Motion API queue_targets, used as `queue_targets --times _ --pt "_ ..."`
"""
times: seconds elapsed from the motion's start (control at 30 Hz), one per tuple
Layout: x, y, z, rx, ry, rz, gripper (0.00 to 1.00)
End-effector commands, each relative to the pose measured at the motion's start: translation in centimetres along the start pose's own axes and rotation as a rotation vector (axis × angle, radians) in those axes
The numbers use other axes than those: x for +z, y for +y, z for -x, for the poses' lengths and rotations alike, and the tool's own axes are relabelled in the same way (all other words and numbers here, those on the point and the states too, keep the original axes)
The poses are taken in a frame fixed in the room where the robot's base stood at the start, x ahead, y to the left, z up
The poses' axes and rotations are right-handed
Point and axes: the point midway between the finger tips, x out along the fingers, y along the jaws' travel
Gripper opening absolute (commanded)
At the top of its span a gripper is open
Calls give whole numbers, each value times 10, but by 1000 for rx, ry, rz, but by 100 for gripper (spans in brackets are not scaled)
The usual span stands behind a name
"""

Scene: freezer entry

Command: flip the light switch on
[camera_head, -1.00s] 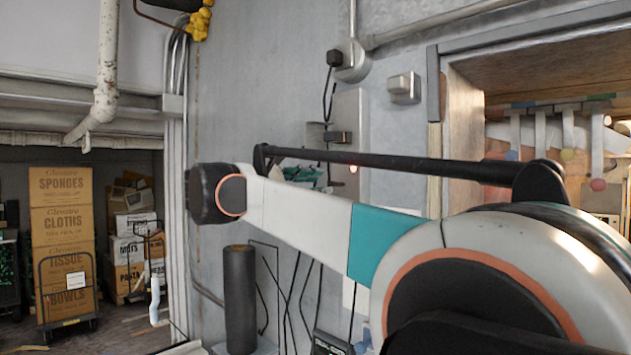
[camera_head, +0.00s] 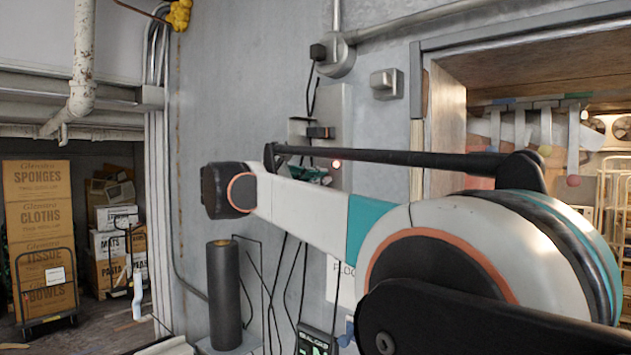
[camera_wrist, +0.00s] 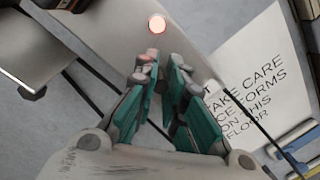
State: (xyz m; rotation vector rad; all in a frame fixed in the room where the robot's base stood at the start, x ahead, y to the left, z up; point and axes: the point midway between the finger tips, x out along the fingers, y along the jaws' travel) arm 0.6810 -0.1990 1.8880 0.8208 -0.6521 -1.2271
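A small round light (camera_head: 337,164) glows red on a tall grey wall panel (camera_head: 334,110). It also shows in the wrist view (camera_wrist: 156,23), just beyond my fingertips. I cannot tell for sure whether this lit part is the light switch. A small grey box (camera_head: 386,84) is on the wall between the panel and the doorway. My gripper (camera_wrist: 162,72) has two teal fingers, slightly apart, with a narrow empty gap between them. In the head view only bits of my gripper (camera_head: 308,174) show behind my arm, left of the red light.
A paper sign (camera_wrist: 262,85) is on the wall right of my fingers. Cables hang below the panel. A dark cylinder (camera_head: 224,295) stands at lower left. Stacked cartons (camera_head: 40,215) stand at far left. The doorway frame (camera_head: 417,120) is at right.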

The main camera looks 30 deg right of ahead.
Motion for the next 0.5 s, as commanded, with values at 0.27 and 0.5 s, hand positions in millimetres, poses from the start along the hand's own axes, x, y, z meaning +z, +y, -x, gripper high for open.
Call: queue_targets --times 0.27,0.5 --pt "3 5 -1 -44 28 7 0" --pt "7 11 -2 -179 119 25 0"
